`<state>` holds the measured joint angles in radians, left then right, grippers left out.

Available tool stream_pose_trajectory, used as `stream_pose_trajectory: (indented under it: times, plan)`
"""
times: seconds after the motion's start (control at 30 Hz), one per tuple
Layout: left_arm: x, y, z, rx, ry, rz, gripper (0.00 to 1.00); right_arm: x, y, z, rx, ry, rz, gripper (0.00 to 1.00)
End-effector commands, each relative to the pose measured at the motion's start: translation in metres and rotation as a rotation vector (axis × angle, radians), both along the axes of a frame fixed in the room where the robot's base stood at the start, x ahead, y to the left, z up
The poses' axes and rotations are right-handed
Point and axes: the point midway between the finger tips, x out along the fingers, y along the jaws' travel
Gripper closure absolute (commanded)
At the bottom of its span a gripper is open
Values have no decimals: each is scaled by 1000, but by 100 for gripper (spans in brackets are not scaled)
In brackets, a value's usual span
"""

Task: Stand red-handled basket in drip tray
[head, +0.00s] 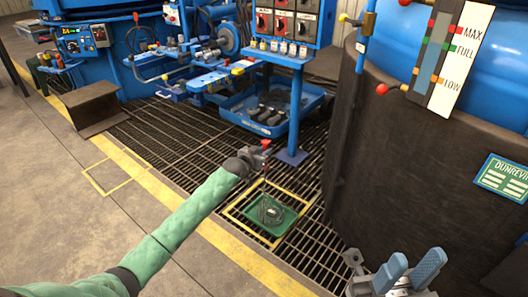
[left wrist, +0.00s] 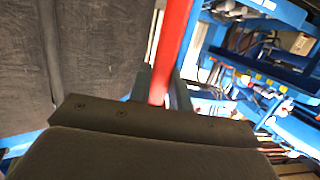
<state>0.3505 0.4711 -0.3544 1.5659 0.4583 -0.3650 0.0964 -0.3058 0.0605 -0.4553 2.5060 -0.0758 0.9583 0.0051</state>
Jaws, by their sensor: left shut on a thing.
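My left gripper (head: 262,152) is shut on the red handle, which shows as a red bar between its fingers in the left wrist view (left wrist: 172,50). The dark wire basket (head: 270,210) is below the gripper, over or inside the green drip tray (head: 286,222). A thin dark rod appears to run up from it toward the gripper. I cannot tell whether the basket's bottom touches the tray. The tray lies on the floor grating inside a yellow outline.
A blue post with a foot plate (head: 291,157) and a blue bin (head: 240,110) are behind the tray. Open grating lies left of the tray.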

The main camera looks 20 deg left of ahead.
Motion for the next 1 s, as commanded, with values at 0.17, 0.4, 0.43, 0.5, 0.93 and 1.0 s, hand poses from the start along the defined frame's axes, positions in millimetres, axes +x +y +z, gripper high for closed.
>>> stream_pose_trajectory:
  times: [0.17,0.4,0.43,0.5,0.93,1.0]
  plan:
    - [1,0,3,-1,-4,0,100,0,0,0,0,0,0,64]
    - [0,0,2,-1,-2,0,55,0,0,0,1,0,-1,64]
    - [0,0,2,-1,-2,0,55,0,0,0,2,0,-1,64]
    - [0,0,1,0,-1,0,55,0,0,0,2,0,-1,64]
    - [0,0,-1,0,1,0,27,0,0,0,2,0,-1,64]
    - [0,0,0,0,1,0,27,0,0,0,2,0,-1,64]
